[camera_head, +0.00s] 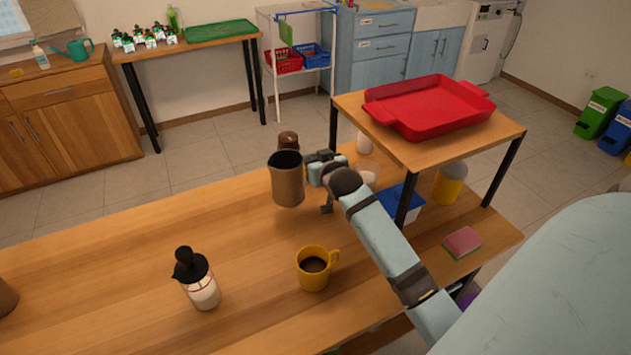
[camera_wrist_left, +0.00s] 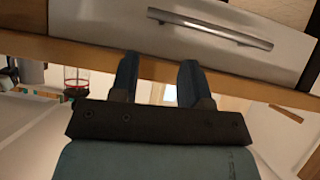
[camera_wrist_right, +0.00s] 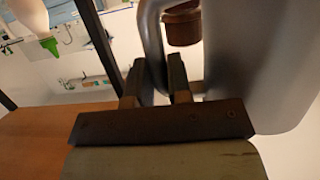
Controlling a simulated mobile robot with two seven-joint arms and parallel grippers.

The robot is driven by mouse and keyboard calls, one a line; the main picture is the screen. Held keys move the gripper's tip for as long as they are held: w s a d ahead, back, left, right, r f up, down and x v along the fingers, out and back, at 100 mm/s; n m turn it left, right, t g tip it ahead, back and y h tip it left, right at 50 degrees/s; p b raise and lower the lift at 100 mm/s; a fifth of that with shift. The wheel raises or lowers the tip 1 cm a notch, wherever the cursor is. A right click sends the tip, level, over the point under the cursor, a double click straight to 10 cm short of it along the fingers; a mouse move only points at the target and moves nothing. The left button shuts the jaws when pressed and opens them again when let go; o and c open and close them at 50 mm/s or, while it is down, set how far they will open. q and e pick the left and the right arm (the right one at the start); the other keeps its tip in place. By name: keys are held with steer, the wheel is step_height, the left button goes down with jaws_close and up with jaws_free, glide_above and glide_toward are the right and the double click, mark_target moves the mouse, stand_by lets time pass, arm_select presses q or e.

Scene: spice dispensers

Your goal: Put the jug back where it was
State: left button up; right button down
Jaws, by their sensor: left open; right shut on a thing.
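The jug (camera_head: 288,184) is a tall grey-brown vessel with an open top, upright over the far part of the wooden table. My right gripper (camera_head: 318,170) is at its right side. In the right wrist view, the fingers (camera_wrist_right: 155,82) are shut on the jug's handle, and the jug's smooth body (camera_wrist_right: 262,70) fills the right side. I cannot tell whether its base touches the table. My left gripper (camera_wrist_left: 160,75) is open and empty in the left wrist view, near a drawer front with a bar handle; it is outside the head view.
A yellow mug (camera_head: 313,270) of dark liquid and a black-topped dispenser (camera_head: 197,280) stand on the table (camera_head: 120,255). A brown-lidded jar (camera_head: 288,140) is behind the jug. A raised shelf (camera_head: 420,152) with a red tray (camera_head: 430,108) is at right. The left-middle table is clear.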

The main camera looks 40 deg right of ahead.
steer(key=shift+f, duration=3.05)
steer(key=shift+f+b, duration=0.15)
steer(key=shift+b, duration=0.15)
steer(key=c, duration=1.1)
jaws_free()
steer(key=shift+o, duration=0.2)
steer(key=shift+s, duration=0.1)
steer(key=v, duration=0.7)
steer(key=shift+s+a, duration=0.1)
steer(key=shift+s, duration=0.05)
